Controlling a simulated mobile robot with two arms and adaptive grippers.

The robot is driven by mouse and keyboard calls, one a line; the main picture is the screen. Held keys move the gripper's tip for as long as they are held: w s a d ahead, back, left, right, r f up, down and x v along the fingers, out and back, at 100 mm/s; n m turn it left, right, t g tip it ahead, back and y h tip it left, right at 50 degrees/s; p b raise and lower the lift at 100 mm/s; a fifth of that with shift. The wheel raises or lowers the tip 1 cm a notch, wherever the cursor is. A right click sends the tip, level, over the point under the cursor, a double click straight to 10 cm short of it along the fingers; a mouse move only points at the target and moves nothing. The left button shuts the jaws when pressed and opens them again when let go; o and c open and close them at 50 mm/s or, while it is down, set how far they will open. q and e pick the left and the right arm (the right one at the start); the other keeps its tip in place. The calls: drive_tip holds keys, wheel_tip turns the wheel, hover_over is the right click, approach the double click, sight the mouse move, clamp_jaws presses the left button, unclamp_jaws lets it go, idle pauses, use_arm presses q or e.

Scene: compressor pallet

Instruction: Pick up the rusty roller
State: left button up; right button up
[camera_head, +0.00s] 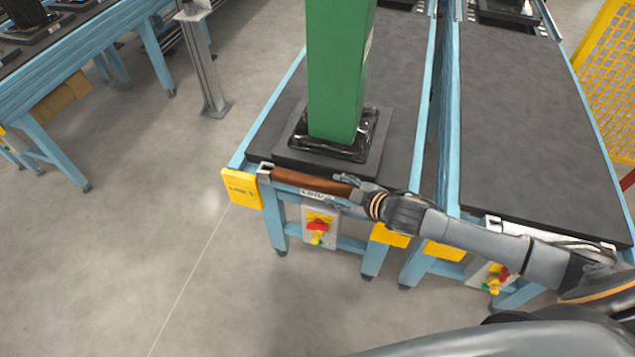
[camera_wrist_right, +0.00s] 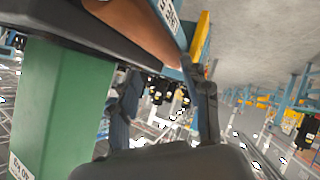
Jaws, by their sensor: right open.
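The rusty roller (camera_head: 308,183) is a reddish-brown cylinder lying along the front end of the near conveyor table, between its end brackets. It also shows in the wrist view (camera_wrist_right: 135,26), at the top, just beyond my fingertips. My right gripper (camera_head: 352,186) is at the roller's right part, its arm coming in from the right and covering that end. In the wrist view the fingers of my right gripper (camera_wrist_right: 162,78) are spread apart with nothing between them. I cannot tell whether a fingertip touches the roller. My left gripper is not in view.
A tall green column (camera_head: 337,70) stands on a black pallet (camera_head: 285,160) just behind the roller. A yellow corner plate (camera_head: 242,189) and a red-yellow switch box (camera_head: 320,226) sit by the table end. A second table (camera_head: 535,120) is at right.

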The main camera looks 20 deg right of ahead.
sight(320, 184)
drive_tip(key=p+x, duration=0.1)
drive_tip(key=x, duration=0.7)
drive_tip(key=shift+f, duration=0.1)
drive_tip(key=shift+s, duration=0.1)
clamp_jaws()
